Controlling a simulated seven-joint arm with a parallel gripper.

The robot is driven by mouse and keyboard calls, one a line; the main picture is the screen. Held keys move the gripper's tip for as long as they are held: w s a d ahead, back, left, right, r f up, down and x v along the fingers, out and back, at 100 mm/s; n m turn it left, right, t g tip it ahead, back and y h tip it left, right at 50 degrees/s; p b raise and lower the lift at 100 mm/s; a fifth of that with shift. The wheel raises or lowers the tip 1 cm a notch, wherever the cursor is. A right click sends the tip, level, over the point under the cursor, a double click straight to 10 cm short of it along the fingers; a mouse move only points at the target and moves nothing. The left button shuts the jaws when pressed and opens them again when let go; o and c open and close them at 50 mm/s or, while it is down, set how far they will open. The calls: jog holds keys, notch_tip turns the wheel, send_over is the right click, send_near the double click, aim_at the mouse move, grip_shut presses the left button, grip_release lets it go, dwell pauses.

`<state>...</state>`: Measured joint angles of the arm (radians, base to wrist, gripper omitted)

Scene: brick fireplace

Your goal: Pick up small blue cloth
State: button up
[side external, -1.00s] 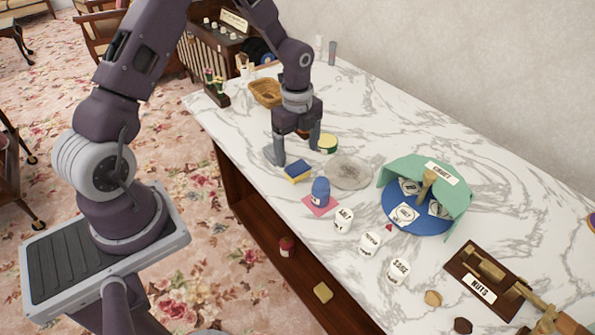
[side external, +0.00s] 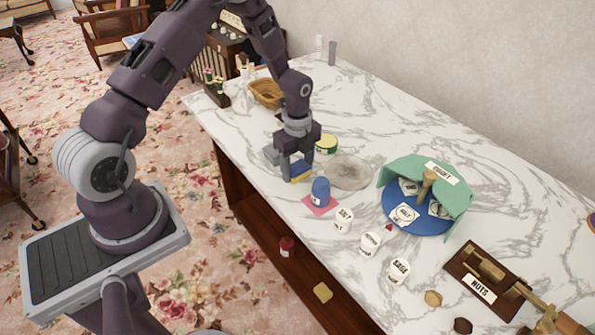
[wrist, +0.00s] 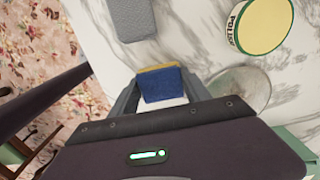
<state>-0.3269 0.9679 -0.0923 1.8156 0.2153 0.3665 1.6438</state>
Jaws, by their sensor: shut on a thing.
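The small blue cloth (side external: 301,168) is folded, with a yellow layer or edge showing along it, near the front edge of the marble top. In the wrist view the blue cloth (wrist: 162,85) fills the space between my two fingers, with the yellow strip beyond it. My gripper (side external: 297,174) points down and is shut on the cloth at about counter level; it also shows in the wrist view (wrist: 163,88). I cannot tell whether the cloth still touches the counter. My fingers hide part of it.
A grey block (wrist: 130,18) lies just beyond the cloth. A polish tin (side external: 326,144) and a clear round dish (side external: 350,172) stand close by on the right. A blue bottle (side external: 320,190) on a pink square (side external: 318,206) stands near the front edge. A basket (side external: 267,93) is behind.

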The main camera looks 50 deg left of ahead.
aim_at(297, 167)
notch_tip(297, 167, up, 10)
jog(key=shift+c, duration=0.2)
